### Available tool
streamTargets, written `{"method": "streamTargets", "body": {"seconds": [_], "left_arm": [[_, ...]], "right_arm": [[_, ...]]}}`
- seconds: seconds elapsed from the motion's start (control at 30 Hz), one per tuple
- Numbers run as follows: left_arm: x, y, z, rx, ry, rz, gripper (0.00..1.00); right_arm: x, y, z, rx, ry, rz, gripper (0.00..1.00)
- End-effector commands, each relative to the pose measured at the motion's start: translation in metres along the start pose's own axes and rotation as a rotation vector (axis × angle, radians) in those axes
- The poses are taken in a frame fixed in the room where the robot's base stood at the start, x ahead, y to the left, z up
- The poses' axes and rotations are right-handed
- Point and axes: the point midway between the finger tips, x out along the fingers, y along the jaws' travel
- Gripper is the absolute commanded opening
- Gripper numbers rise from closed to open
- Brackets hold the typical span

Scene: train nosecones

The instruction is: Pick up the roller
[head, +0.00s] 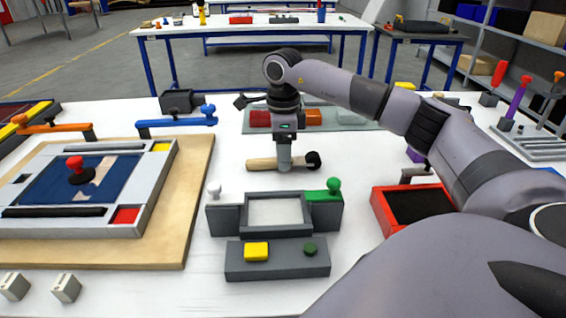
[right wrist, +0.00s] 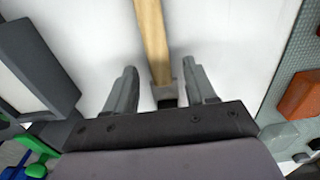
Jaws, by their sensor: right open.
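The roller lies on the white table, with a pale wooden handle (head: 262,163) and a dark round head (head: 313,160). My right gripper (head: 284,166) points down over the roller, between the handle's left end and the head. In the right wrist view, the wooden handle (right wrist: 151,38) runs between the two fingers of my right gripper (right wrist: 160,72). The fingers are open, with a gap on each side of the handle. A grey collar shows near the gripper base; the dark head is mostly hidden there. My left gripper is not in view.
A grey frame fixture (head: 275,231) with white and green knobs stands just in front of the roller. A grey-green tray (head: 345,120) with red and orange blocks is behind. A red-rimmed bin (head: 381,213) is at right, a board on wood (head: 165,220) at left.

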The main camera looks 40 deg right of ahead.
Motion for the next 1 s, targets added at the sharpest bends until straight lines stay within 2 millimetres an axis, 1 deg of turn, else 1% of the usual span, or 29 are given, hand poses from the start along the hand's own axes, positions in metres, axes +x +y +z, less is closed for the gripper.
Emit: {"method": "streamTargets", "body": {"seconds": [0.1,0.27,0.3,0.37,0.4,0.47,0.8,0.87,1.0], "left_arm": [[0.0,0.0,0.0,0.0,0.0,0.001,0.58],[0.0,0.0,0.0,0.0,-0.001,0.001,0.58],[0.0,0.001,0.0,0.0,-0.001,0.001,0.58],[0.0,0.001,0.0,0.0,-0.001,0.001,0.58],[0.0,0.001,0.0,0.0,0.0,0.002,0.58],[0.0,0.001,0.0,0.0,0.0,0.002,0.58],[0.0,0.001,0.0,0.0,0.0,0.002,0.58],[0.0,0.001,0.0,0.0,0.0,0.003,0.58],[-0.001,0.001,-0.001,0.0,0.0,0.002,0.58]], "right_arm": [[0.005,0.0,0.0,0.0,0.0,-0.001,0.55],[0.005,0.0,0.0,0.0,0.0,-0.001,0.55],[0.005,0.0,0.0,0.0,0.0,-0.001,0.52],[0.005,0.0,0.0,0.0,0.0,-0.001,0.33],[0.005,0.0,0.0,0.0,0.0,-0.001,0.2],[0.005,0.0,0.0,0.0,0.0,-0.001,0.0],[0.003,0.0,0.0,0.0,-0.002,-0.002,0.0],[0.001,0.0,0.0,0.0,-0.002,-0.002,0.0],[-0.011,-0.001,0.001,0.0,-0.003,-0.002,0.0]]}}
